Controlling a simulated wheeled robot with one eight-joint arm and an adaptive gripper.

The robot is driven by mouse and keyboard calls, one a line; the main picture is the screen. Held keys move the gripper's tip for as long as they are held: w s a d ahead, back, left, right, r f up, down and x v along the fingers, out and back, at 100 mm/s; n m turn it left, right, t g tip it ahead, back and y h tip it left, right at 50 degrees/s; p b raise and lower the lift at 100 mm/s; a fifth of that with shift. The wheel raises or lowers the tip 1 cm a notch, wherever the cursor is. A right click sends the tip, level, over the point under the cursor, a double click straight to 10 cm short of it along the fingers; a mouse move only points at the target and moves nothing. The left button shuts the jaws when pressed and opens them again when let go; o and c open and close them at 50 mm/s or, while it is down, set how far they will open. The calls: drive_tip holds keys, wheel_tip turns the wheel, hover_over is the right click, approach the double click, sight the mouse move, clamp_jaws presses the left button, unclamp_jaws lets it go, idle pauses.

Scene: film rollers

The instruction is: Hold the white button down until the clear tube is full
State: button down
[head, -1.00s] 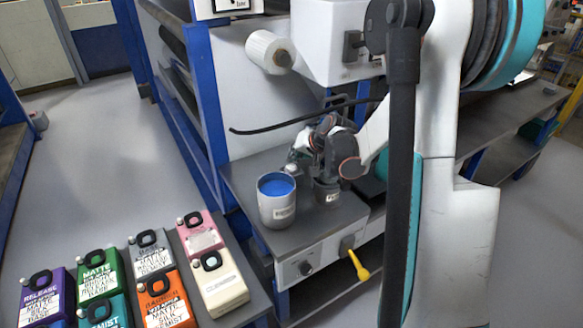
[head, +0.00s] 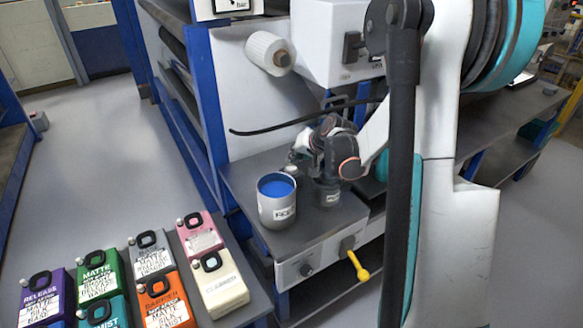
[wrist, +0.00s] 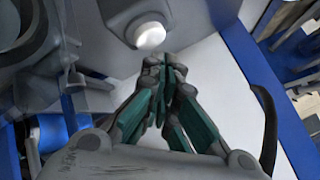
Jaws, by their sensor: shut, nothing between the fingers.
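A round white button (wrist: 150,36) sits in a grey housing at the top of the wrist view. My gripper (wrist: 166,64) is shut and empty, its fingertips just below the button in that picture. I cannot tell whether they touch it. I cannot make out the button there. I cannot pick out a clear tube in either view.
A cup of blue liquid (head: 277,200) and a darker cup (head: 328,192) stand close below my gripper on the bench (head: 320,225). A yellow lever (head: 358,265) juts from the bench front. A white roll (head: 268,52) is above. Several coloured bottles stand at lower left.

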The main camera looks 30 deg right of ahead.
sight(294, 166)
drive_tip(key=shift+f, duration=0.1)
drive_tip(key=shift+f+b, duration=0.35)
drive_tip(key=shift+f+b, duration=0.4)
drive_tip(key=shift+f, duration=0.05)
idle(0.7)
drive_tip(key=shift+r, duration=0.1)
idle(2.3)
drive_tip(key=shift+r+p, duration=0.6)
drive_tip(key=shift+r, duration=0.2)
drive_tip(key=shift+r, duration=0.1)
drive_tip(key=shift+r+p, duration=1.7)
drive_tip(key=shift+r, duration=0.75)
